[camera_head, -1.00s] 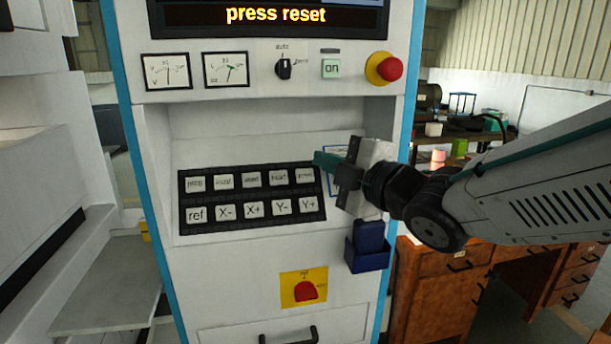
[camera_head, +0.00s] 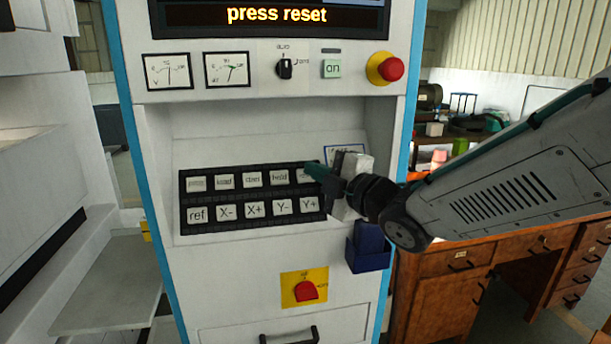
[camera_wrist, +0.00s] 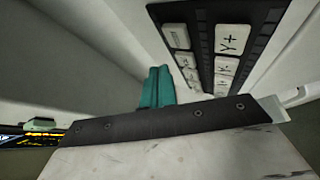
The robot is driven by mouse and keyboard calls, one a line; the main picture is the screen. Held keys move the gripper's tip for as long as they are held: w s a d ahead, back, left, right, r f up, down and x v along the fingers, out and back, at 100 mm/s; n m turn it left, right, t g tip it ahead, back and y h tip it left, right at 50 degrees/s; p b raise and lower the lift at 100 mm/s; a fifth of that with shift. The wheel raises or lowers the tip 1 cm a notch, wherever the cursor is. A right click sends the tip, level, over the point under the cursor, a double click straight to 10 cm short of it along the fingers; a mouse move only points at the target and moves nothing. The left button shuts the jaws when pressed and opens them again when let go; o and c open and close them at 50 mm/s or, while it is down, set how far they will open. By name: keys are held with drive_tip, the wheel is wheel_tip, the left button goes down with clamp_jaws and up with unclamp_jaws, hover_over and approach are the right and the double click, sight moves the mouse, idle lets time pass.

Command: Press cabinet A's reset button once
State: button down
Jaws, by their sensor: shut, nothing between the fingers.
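The cabinet (camera_head: 150,130) has a keypad (camera_head: 252,194) with two rows of pale buttons. The lower row reads ref, X-, X+, Y-, Y+; the upper row's small labels are hard to read. My gripper (camera_head: 312,170) is shut and empty, its teal fingertips over the right end of the upper row, partly hiding the last button. I cannot tell whether the tips touch it. In the wrist view the shut teal fingertips (camera_wrist: 157,88) are beside the keypad, near the upper-row buttons. The screen (camera_head: 270,18) says "press reset".
A red mushroom knob (camera_head: 391,68), a selector (camera_head: 285,68) and a green "on" button (camera_head: 331,68) sit above. A red switch on a yellow plate (camera_head: 304,290) is below. A blue holder (camera_head: 369,249) juts out below my gripper. A wooden desk (camera_head: 450,275) stands right.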

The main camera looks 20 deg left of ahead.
sight(300, 169)
drive_tip(key=shift+w+a+f, duration=0.45)
drive_tip(key=shift+w+f, duration=0.15)
drive_tip(key=shift+w, duration=0.2)
drive_tip(key=shift+w+f, duration=0.1)
idle(1.5)
drive_tip(key=shift+w+a+f, duration=0.15)
drive_tip(key=shift+w+f, duration=0.05)
drive_tip(key=shift+w+a+f, duration=0.2)
drive_tip(key=shift+w, duration=0.05)
idle(0.8)
drive_tip(key=shift+s+d+r, duration=0.35)
drive_tip(key=shift+s+r, duration=0.15)
drive_tip(key=shift+s, duration=0.1)
idle(0.3)
drive_tip(key=s+d+r, duration=0.2)
drive_tip(key=s+r, duration=0.1)
drive_tip(key=shift+s+d, duration=0.1)
drive_tip(key=shift+s, duration=0.1)
